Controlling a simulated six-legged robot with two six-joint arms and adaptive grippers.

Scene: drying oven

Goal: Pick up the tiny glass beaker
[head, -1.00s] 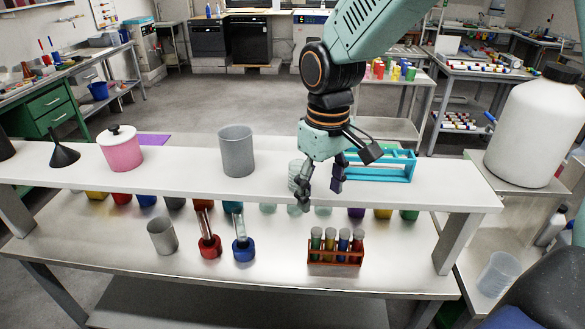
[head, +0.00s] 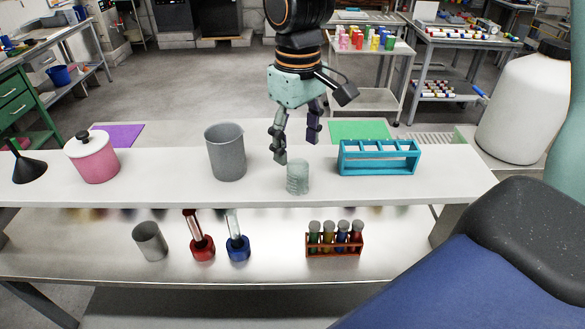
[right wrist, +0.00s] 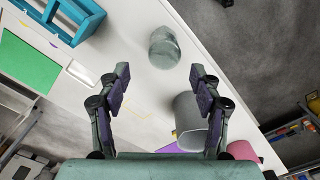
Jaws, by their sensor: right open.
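The tiny glass beaker (head: 298,177) stands upright on the white upper shelf, between a grey beaker and a blue rack. It is clear with a greenish tint. It also shows in the right wrist view (right wrist: 164,47), beyond the fingertips and roughly in line with the gap between them. My right gripper (head: 297,152) is open and empty, pointing down just behind and above the glass beaker in the head view. In the right wrist view its two fingers (right wrist: 159,76) are spread apart, with nothing between the tips. My left gripper is in neither view.
The grey beaker (head: 226,153) stands left of the glass beaker, and the blue rack (head: 379,171) stands right. A pink lidded jar (head: 93,160) and black funnel (head: 27,168) are farther left. The lower shelf holds a red tube rack (head: 335,245). A white jug (head: 524,112) stands at right.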

